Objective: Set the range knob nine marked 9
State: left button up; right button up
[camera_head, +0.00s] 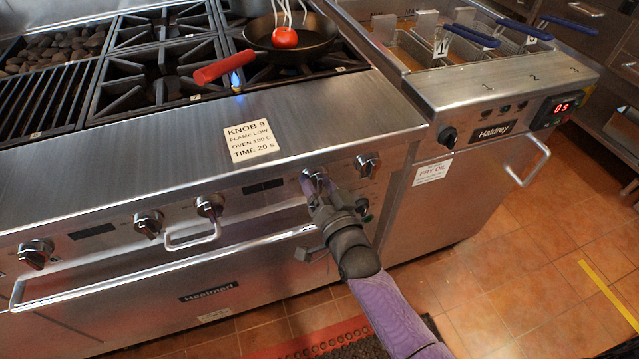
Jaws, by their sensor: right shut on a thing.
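My right gripper (314,187) is at the front panel of the range, shut on a range knob (308,176). The gripper hides most of this knob, and I cannot read its number or pointer. Another knob (368,165) sits free to its right. A white card (251,140) on the steel ledge above reads "KNOB 9, FLAME LOW, OVEN 180 C, TIME 20 S". A small blue flame (236,81) burns at the burner below a pan's red handle (224,68). My left gripper is not in view.
More knobs (210,206) and a towel-bar handle (193,238) lie left along the panel. A fryer (455,185) with blue-handled baskets stands right. Tiled floor (500,270) is open at lower right.

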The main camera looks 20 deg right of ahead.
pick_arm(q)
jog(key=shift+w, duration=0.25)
pick_arm(e)
jog(key=o, duration=1.2)
jog(key=shift+s, duration=0.1)
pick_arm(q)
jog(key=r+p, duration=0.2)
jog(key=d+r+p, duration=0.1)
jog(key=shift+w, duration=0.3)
pick_arm(e)
jog(key=s, duration=0.9)
jog(key=shift+s+d+f, duration=0.25)
jog(key=shift+s+d, duration=0.1)
jog(key=shift+d, duration=0.05)
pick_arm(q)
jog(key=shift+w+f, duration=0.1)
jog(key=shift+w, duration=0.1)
